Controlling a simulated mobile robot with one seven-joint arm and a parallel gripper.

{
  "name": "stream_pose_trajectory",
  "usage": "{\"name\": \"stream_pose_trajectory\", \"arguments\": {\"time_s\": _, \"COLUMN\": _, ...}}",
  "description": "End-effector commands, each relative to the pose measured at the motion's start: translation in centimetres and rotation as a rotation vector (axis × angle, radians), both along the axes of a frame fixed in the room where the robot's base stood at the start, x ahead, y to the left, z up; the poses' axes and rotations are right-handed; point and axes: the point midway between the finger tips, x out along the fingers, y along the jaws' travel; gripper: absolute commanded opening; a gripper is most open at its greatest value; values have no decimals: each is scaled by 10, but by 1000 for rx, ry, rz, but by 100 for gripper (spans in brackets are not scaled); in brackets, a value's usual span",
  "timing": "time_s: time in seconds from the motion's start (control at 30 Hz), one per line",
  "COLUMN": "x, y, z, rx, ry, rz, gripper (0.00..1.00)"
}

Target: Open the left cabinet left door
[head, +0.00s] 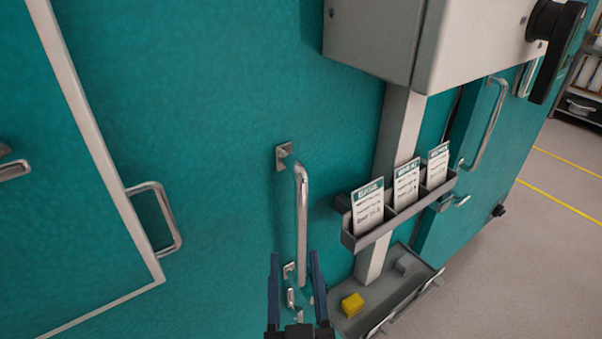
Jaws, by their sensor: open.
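A teal cabinet front (225,110) fills most of the head view. A vertical metal bar handle (302,225) is fixed to it near the middle, with a small bracket at its top. My gripper (294,256) is at the bottom middle, with two dark blue fingers pointing up and spread apart. In the picture the fingers lie either side of the handle's lower part; I cannot tell whether they are around it in depth. A second, smaller looped handle (165,218) is at the left, beside a pale-framed panel. The door seams near the middle handle are not clear.
A grey box (375,45) juts out at upper right. Below it are a card rack (400,212) with three labelled cards and a grey tray (350,325) holding a yellow block (352,305). Another handle (490,125) is farther right. Open floor (520,240) lies at right.

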Motion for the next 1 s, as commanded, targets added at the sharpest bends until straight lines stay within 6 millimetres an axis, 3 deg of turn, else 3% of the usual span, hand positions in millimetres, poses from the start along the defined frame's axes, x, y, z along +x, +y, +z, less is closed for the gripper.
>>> {"name": "stream_pose_trajectory", "arguments": {"time_s": 0.03, "x": -8, "y": -2, "z": 12, "rx": 2, "ry": 37, "rz": -6, "gripper": 55}}
{"name": "stream_pose_trajectory", "arguments": {"time_s": 0.3, "x": -35, "y": -10, "z": 1, "rx": 4, "ry": 133, "rz": -33, "gripper": 55}}
{"name": "stream_pose_trajectory", "arguments": {"time_s": 0.47, "x": -38, "y": -12, "z": -5, "rx": 5, "ry": 150, "rz": -39, "gripper": 55}}
{"name": "stream_pose_trajectory", "arguments": {"time_s": 0.67, "x": -18, "y": -11, "z": -3, "rx": 4, "ry": 147, "rz": -39, "gripper": 55}}
{"name": "stream_pose_trajectory", "arguments": {"time_s": 1.0, "x": 40, "y": -9, "z": -2, "rx": 5, "ry": 147, "rz": -39, "gripper": 55}}
